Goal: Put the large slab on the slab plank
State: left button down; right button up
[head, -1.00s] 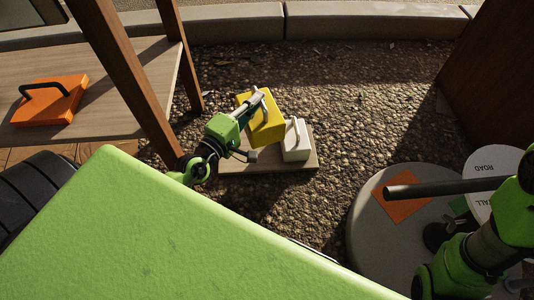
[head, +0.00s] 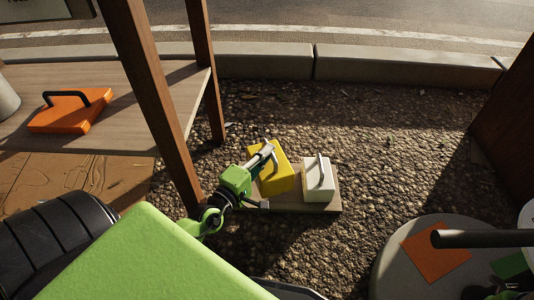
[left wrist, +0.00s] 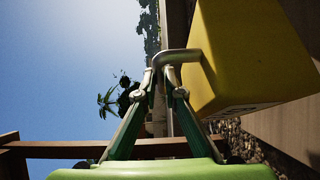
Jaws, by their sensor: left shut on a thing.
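The yellow slab (head: 277,179) has a grey handle. My left gripper (head: 264,155) is shut on this handle; in the left wrist view the fingers (left wrist: 165,80) meet at it, beside the yellow slab (left wrist: 250,50). The yellow slab is over the left part of the wooden slab plank (head: 333,203), left of a smaller white slab (head: 319,184) with a grey handle that stands on the plank. I cannot tell whether the yellow slab touches the plank. My right gripper is not clearly in view.
An orange slab (head: 68,113) with a black handle lies on a wooden shelf (head: 140,118) at left. Wooden posts (head: 165,105) stand between shelf and plank. A round grey table (head: 400,275) with an orange square (head: 436,251) is at lower right. Bare gravel (head: 400,140) surrounds the plank.

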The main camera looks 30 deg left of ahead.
aim_at(270, 163)
pick_arm(q)
jog(key=shift+w+a+f+b, duration=0.1)
jog(key=shift+f+b, duration=0.7)
jog(key=shift+b, duration=0.1)
jog(key=shift+w+a+f+b, duration=0.1)
jog(key=shift+f+b, duration=0.65)
jog(key=shift+b, duration=0.15)
jog(key=c, duration=2.1)
grip_release()
jog(key=shift+s+d+f, duration=0.2)
jog(key=shift+f, duration=0.45)
jog(key=shift+c, duration=0.2)
